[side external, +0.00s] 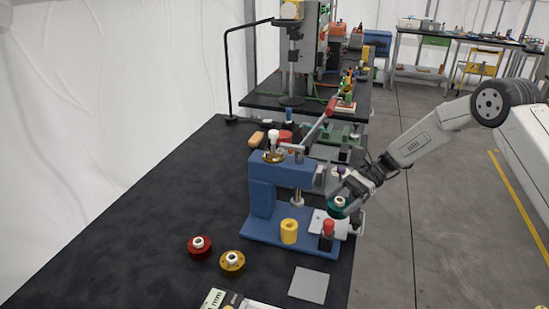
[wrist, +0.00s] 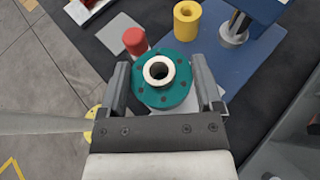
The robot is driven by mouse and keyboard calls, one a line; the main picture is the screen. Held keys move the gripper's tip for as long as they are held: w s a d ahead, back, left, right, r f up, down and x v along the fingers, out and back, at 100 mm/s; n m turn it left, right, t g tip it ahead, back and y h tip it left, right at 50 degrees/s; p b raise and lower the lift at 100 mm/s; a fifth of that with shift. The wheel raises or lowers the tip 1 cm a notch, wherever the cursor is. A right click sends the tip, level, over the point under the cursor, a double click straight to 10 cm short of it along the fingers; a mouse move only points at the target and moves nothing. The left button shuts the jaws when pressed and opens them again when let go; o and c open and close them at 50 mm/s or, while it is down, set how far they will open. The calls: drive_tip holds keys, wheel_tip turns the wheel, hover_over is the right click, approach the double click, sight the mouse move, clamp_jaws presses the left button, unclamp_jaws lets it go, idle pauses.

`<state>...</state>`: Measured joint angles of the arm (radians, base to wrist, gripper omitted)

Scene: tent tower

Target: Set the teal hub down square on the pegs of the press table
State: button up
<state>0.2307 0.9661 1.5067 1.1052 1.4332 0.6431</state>
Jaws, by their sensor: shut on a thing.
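The teal hub (wrist: 161,92) is a round flange with small dark holes and a white collar in its middle. My gripper (wrist: 163,88) is shut on it, one finger on each side, in the wrist view. In the side view the hub (side external: 337,203) is held at the right end of the blue press, by my gripper (side external: 345,207). A pale plate, the press table (side external: 318,222), shows partly beneath the hub. I cannot tell the gap between hub and plate. The pegs are hidden.
The blue press (side external: 265,200) stands left of my gripper. A yellow cylinder (side external: 289,231) and a red-topped post (side external: 327,230) stand at its front. A red hub (side external: 199,247), a yellow hub (side external: 232,262) and a grey square (side external: 309,285) lie on the black bench (side external: 130,240), whose left part is clear.

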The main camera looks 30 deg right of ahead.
sight(335, 203)
drive_tip(key=shift+w+a+f, duration=0.1)
drive_tip(key=shift+w+f, duration=0.75)
drive_tip(key=shift+f, duration=0.15)
drive_tip(key=shift+w+f, duration=0.1)
drive_tip(key=shift+w+f, duration=0.1)
drive_tip(key=shift+f, duration=1.65)
drive_tip(key=shift+f, duration=0.1)
drive_tip(key=o, duration=1.2)
drive_tip(key=shift+c, duration=0.2)
drive_tip(key=v, duration=1.2)
